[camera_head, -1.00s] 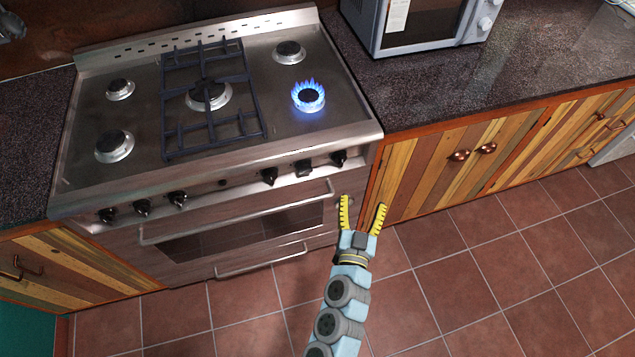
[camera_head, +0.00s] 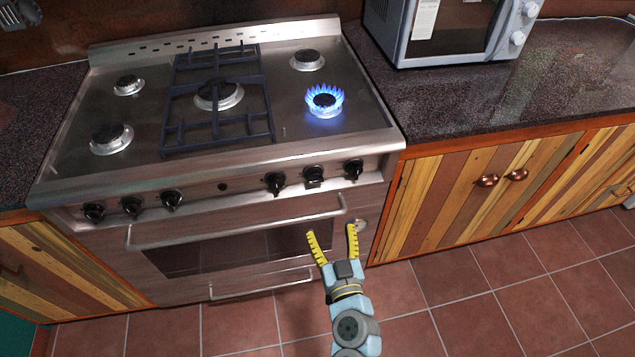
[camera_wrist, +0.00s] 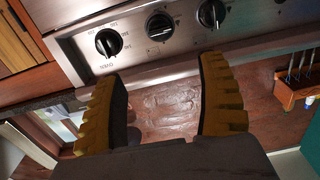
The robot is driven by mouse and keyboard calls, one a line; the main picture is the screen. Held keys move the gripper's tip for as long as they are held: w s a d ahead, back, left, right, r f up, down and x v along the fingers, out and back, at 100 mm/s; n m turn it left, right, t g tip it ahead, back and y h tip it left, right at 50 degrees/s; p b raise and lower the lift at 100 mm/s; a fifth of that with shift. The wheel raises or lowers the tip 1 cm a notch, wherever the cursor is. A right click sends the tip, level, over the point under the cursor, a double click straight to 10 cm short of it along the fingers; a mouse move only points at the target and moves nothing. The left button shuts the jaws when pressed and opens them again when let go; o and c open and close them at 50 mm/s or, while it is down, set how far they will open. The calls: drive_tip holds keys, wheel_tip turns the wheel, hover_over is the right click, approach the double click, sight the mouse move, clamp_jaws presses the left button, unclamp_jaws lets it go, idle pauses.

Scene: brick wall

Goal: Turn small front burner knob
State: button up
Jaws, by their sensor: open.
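The steel stove (camera_head: 70,180) has black knobs along its front panel, in a left group and a right group. The right group has a left knob (camera_head: 275,184), a middle knob (camera_head: 313,177) and a right knob (camera_head: 353,169). No label shows which knob serves the small front burner. The front right burner (camera_head: 324,102) is lit with blue flame; the front left burner (camera_head: 111,138) is unlit. My gripper (camera_head: 331,230), yellow-fingered, is open and empty, below the right group and touching no knob.
The oven handle (camera_head: 235,225) runs across the front just below the knobs, close to my fingers. A grey microwave (camera_head: 440,45) stands on the right counter (camera_head: 500,100). Wooden cabinets (camera_head: 450,195) flank the stove. The tiled floor (camera_head: 480,290) in front is clear.

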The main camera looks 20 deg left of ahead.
sight(316, 182)
drive_tip(key=b+x, duration=0.1)
drive_tip(key=x, duration=1.5)
drive_tip(key=shift+b, duration=0.35)
drive_tip(key=shift+s, duration=0.1)
drive_tip(key=c, duration=1.2)
